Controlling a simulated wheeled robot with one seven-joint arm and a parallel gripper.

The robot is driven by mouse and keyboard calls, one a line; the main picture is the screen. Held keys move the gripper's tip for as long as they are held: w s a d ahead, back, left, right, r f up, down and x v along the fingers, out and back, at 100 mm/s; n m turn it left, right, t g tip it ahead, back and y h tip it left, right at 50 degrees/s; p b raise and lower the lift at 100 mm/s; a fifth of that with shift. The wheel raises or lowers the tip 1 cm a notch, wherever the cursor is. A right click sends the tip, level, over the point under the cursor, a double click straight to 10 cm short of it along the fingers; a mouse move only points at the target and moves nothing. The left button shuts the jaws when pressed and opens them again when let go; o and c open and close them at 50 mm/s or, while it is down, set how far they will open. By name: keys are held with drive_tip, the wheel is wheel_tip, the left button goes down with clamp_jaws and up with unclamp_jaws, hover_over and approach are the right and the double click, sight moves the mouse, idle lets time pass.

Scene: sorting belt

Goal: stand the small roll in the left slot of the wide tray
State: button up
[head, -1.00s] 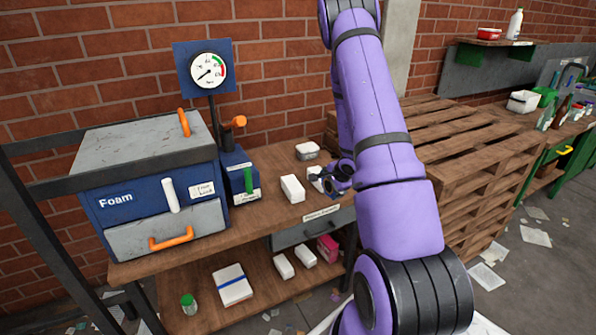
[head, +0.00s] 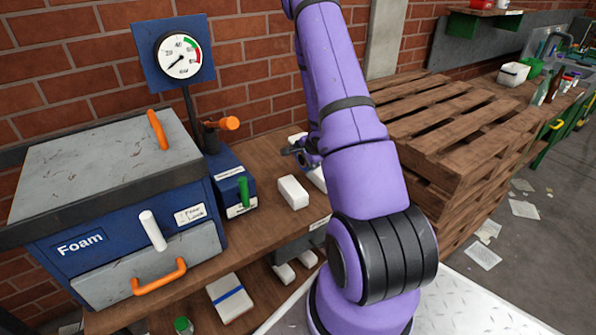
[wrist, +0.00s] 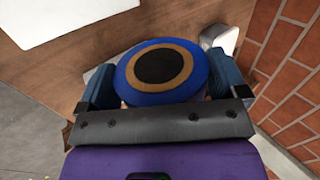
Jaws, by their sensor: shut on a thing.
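In the wrist view a small roll (wrist: 160,68), blue with a tan ring and dark centre, sits between the two jaws of my gripper (wrist: 158,80). The gripper is shut on it, with a finger against each side. In the head view my gripper (head: 300,157) is over the back right of the wooden bench, and the roll cannot be made out there. I cannot pick out the wide tray or its left slot for certain in either view.
A white block (head: 293,192) stands on the bench (head: 268,155), with another pale piece partly hidden behind my arm. The blue Foam machine (head: 120,215) and gauge (head: 184,54) stand left. Stacked pallets (head: 450,130) are right. A brick wall (wrist: 290,75) is close in the wrist view.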

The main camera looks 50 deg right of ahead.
drive_tip(key=shift+f, duration=4.15)
drive_tip(key=shift+f, duration=0.15)
drive_tip(key=o, duration=0.7)
drive_tip(key=shift+c, duration=0.2)
